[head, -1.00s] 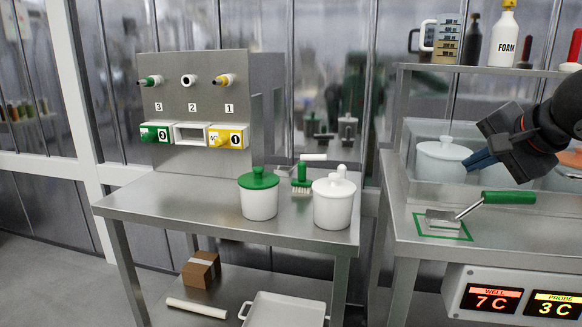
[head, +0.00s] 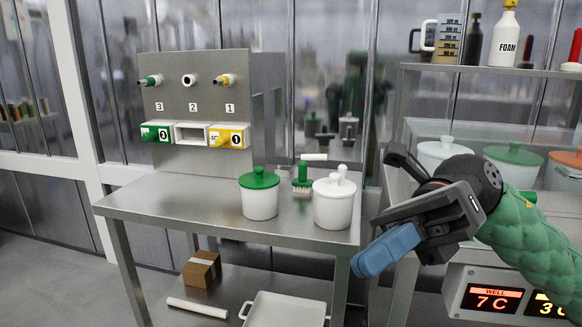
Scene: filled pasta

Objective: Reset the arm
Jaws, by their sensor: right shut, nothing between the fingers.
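My right gripper (head: 386,250) hangs in front of the gap between the two steel benches, its blue fingertips closed together with nothing between them. Its green-sleeved arm comes in from the right and covers much of the right bench, including most of the green-handled tool there. Only the end of that tool's green handle (head: 529,196) shows beside the arm. My left gripper is not in the head view.
The left bench (head: 200,205) holds a green-lidded pot (head: 259,199), a white-lidded pot (head: 333,205) and a green brush (head: 302,181). A box (head: 201,270) and a white tray (head: 285,312) lie on its lower shelf. Lidded pots (head: 515,165) stand in the right bench's well.

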